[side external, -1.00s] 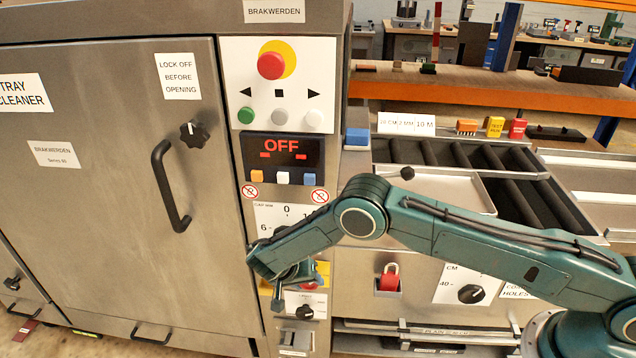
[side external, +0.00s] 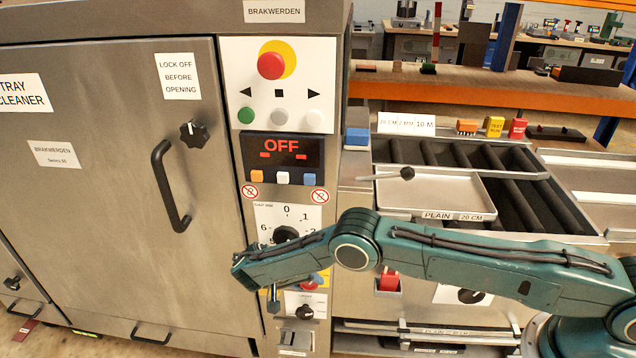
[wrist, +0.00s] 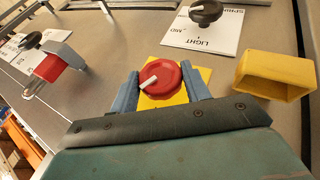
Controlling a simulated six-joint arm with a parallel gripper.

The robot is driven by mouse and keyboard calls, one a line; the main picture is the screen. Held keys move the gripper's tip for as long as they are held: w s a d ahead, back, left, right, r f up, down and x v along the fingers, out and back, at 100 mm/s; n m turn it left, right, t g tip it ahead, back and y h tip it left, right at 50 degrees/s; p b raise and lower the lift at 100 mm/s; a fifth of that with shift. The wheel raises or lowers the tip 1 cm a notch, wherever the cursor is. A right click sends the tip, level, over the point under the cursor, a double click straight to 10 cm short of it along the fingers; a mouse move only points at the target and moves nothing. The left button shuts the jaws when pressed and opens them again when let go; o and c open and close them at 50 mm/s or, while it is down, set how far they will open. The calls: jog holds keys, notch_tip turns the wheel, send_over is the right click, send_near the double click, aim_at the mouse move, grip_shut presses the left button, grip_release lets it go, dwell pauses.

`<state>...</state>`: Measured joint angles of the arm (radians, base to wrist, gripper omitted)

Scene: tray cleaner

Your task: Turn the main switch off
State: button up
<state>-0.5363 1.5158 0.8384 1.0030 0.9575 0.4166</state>
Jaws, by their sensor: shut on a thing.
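The main switch is a round red knob (wrist: 168,72) on a yellow plate (wrist: 205,74). A white pointer line on the knob points toward the lower left in the wrist view. My gripper (wrist: 161,84) has one blue finger on each side of the knob and is shut on it. In the side external view, the red knob (side external: 311,284) shows only in part below my arm, and the finger contact is hidden there. The display (side external: 283,150) above reads OFF.
A black knob (wrist: 206,12) on a white LIGHT label and an open yellow box (wrist: 275,76) are close to the switch. A black dial (side external: 286,233) is just above my arm. The door handle (side external: 166,185) sticks out at left.

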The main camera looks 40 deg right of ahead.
jog(key=o, duration=0.9)
jog(key=shift+o, duration=0.2)
jog(key=a+r, duration=0.3)
jog(key=r, duration=0.8)
jog(key=shift+w, duration=0.15)
